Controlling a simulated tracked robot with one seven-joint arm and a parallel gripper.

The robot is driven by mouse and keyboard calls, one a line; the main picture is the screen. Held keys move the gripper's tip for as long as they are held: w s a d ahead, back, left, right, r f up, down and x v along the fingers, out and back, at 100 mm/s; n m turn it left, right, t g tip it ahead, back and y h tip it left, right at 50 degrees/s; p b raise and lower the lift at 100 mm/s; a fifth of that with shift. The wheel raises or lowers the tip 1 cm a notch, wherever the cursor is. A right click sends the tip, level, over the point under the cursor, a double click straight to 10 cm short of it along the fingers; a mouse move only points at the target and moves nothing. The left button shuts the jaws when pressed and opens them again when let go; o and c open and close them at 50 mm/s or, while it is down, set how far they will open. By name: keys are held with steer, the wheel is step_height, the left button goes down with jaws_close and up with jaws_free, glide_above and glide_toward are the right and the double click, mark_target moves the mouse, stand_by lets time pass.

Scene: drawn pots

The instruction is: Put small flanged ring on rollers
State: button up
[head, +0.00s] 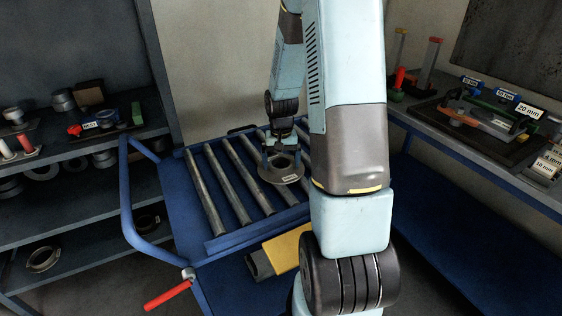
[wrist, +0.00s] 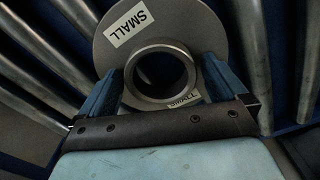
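The small flanged ring (head: 281,172) is a grey metal disc with a raised hub and a "SMALL" label. In the head view it is over the rollers (head: 228,176) of the blue cart, flange roughly level. In the wrist view the ring (wrist: 185,25) fills the top middle, with its open hub facing the camera. My gripper (wrist: 162,72) has one blue finger at each side of the hub, both seeming to touch it. In the head view my gripper (head: 281,150) is above the ring. I cannot tell whether the flange rests on the rollers.
The blue cart (head: 167,213) has a side handle and a red-gripped lever (head: 167,295). A yellow block (head: 287,250) is below the rollers. Shelves (head: 75,225) with rings and fittings stand left. A workbench (head: 480,160) with tools and labelled blocks stands right. Rollers left of the ring are clear.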

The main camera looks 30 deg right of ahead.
steer(key=s+a+r+n+t, duration=0.1)
steer(key=s+a+r, duration=0.1)
steer(key=r, duration=0.8)
steer(key=s+a+r+t, duration=0.1)
steer(key=s+a+r, duration=0.1)
steer(key=r, duration=0.8)
steer(key=s+a+r+n+t, duration=0.1)
steer(key=s+a+r, duration=0.3)
steer(key=s, duration=0.4)
steer(key=s+a+r+n+t, duration=0.2)
steer(key=s+a+r, duration=0.2)
steer(key=s, duration=0.5)
step_height(320, 180, up, 2)
steer(key=shift+s+a+r+t, duration=0.15)
steer(key=shift+s+a+t, duration=0.05)
steer(key=shift+s+t, duration=0.1)
